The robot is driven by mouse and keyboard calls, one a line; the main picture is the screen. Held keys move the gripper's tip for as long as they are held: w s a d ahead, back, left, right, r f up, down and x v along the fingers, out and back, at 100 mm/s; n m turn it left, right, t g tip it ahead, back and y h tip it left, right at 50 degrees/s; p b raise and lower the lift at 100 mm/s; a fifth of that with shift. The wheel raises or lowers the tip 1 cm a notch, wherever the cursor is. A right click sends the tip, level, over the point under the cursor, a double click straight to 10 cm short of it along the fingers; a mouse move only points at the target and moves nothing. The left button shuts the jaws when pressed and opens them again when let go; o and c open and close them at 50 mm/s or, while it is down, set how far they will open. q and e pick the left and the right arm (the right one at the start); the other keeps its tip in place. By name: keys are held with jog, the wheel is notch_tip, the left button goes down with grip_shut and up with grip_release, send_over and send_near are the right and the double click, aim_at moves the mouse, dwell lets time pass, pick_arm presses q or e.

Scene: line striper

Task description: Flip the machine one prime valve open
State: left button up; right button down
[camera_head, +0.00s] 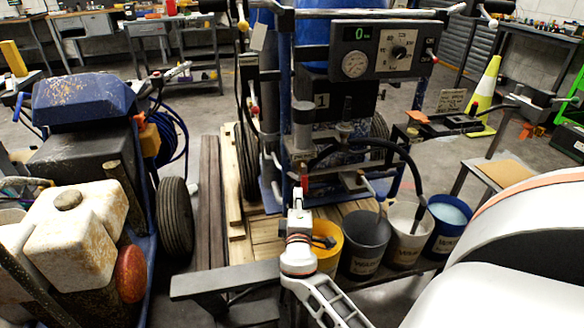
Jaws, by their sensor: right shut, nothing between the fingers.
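Machine one (321,101), marked with a "1", stands upright at the centre, with a gauge panel (385,50) on top. My right gripper (298,190) points away from me at the machine's lower front. It is shut with nothing between its fingers. A small red part (305,182) shows right at the fingertips; it may be the prime valve's handle, but it is too small to tell. I cannot tell whether the fingers touch it, or how the valve is set. My left gripper is not in view.
A yellow bucket (327,262), a dark bucket (364,258), a white bucket (407,245) and a blue bucket (447,226) stand right of my gripper. A black hose (403,160) arches above them. Another machine (85,100) with a tyre (175,220) stands left.

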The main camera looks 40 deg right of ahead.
jog(key=v, duration=1)
jog(key=shift+s+a, duration=0.15)
jog(key=shift+a, duration=0.1)
jog(key=shift+r, duration=0.1)
jog(key=shift+d, duration=0.1)
